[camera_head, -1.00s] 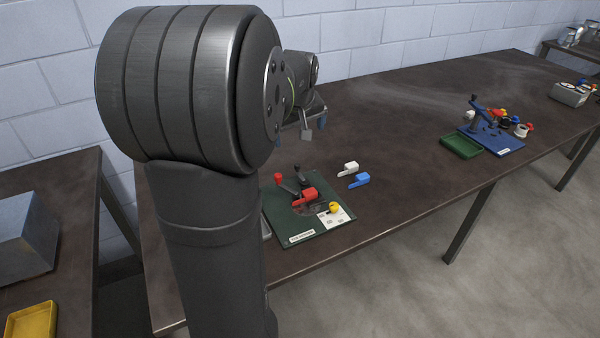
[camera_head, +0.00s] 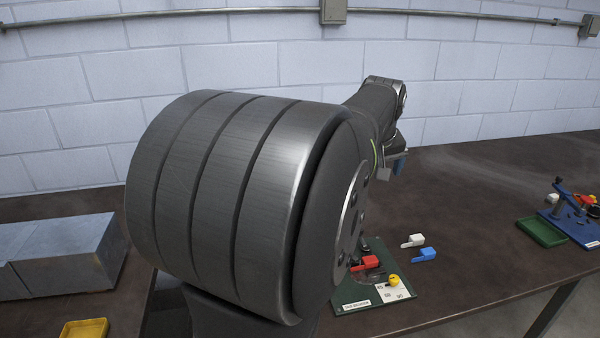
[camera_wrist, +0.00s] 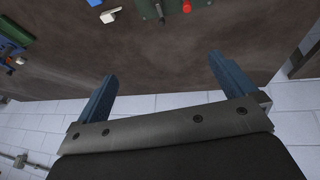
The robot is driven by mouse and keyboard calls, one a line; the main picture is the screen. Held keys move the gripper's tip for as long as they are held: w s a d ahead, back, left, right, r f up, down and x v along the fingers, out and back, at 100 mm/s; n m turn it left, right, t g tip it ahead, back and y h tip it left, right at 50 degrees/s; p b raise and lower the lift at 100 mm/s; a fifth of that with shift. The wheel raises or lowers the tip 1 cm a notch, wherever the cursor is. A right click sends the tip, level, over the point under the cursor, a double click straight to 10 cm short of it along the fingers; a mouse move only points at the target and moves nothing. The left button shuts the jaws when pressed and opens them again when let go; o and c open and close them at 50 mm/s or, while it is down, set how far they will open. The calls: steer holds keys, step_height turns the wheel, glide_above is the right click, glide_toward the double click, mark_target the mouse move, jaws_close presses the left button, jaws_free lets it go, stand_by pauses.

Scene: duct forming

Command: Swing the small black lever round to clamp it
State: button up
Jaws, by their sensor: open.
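The green plate (camera_head: 378,294) lies on the brown table, partly hidden behind my arm in the head view. It carries a red-handled part (camera_head: 370,261), a yellow knob (camera_head: 394,281) and a white scale card. The small black lever cannot be made out in the head view. In the wrist view, dark parts on the plate and a red knob (camera_wrist: 187,6) show at the top edge; I cannot tell which is the lever. My gripper (camera_wrist: 162,68) is open and empty, apart from the plate. In the head view it shows only partly, above the table near the wall.
A white piece (camera_head: 413,241) and a blue piece (camera_head: 425,254) lie right of the plate. A green tray (camera_head: 542,232) and a blue fixture (camera_head: 577,228) stand further right. A grey metal box (camera_head: 70,258) and yellow tray (camera_head: 84,329) are at left. Bare table lies between.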

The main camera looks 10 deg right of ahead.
steer(key=c, duration=0.9)
steer(key=shift+w+f, duration=0.15)
steer(key=shift+f, duration=0.05)
steer(key=c, duration=0.4)
steer(key=w+d+f+m, duration=0.2)
steer(key=w+f+m, duration=0.1)
steer(key=f, duration=0.6)
steer(key=w+d+f+m, duration=0.2)
steer(key=w+f, duration=0.3)
steer(key=f, duration=0.4)
steer(key=w+d+f+m+h, duration=0.1)
steer(key=w+f+m, duration=0.2)
steer(key=f, duration=0.6)
steer(key=shift+w+d+f+m+g, duration=0.15)
steer(key=shift+w+d+f+g, duration=0.05)
steer(key=shift+w, duration=0.35)
steer(key=shift+w+d+f+m+g, duration=0.15)
steer(key=shift+w+d+g, duration=0.05)
steer(key=shift+w, duration=0.35)
jaws_close()
